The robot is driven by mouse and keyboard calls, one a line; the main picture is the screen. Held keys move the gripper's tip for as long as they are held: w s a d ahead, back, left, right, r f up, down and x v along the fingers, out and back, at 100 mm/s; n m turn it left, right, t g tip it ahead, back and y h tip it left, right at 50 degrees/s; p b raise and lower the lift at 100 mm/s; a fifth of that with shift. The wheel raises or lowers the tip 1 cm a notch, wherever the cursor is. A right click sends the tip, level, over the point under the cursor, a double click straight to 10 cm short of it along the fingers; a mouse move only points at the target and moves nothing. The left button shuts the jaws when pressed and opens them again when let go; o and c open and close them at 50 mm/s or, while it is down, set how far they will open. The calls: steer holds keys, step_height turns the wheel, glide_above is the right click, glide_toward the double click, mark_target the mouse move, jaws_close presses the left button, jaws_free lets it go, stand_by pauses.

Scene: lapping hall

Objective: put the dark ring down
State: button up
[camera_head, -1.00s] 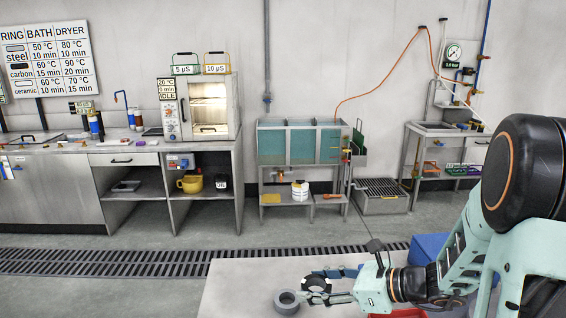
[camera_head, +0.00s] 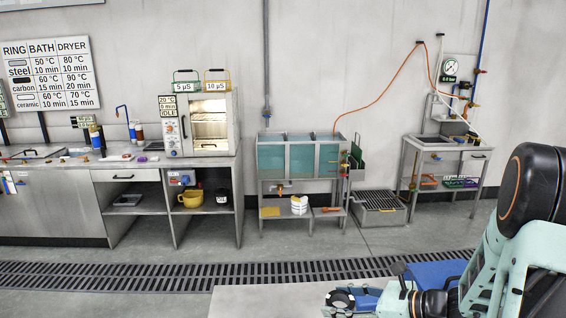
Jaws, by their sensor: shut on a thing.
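My gripper (camera_head: 342,300) is at the bottom edge of the picture, low over the near pale table (camera_head: 270,298). It is shut on the dark ring (camera_head: 342,297), which shows as a small black ring between the fingers. The lower part of the ring and of the fingers is cut off by the picture's edge. I cannot tell whether the ring touches the table.
A blue box (camera_head: 436,273) stands behind my gripper on the right. The table left of the gripper looks bare. A floor grate (camera_head: 150,275) runs beyond it. By the wall stand a dryer (camera_head: 208,122), a teal-windowed tank (camera_head: 300,158) and a sink stand (camera_head: 445,150).

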mark_target(341, 292)
steer(key=shift+r+p, duration=1.6)
steer(key=shift+p, duration=0.4)
steer(key=shift+f, duration=0.1)
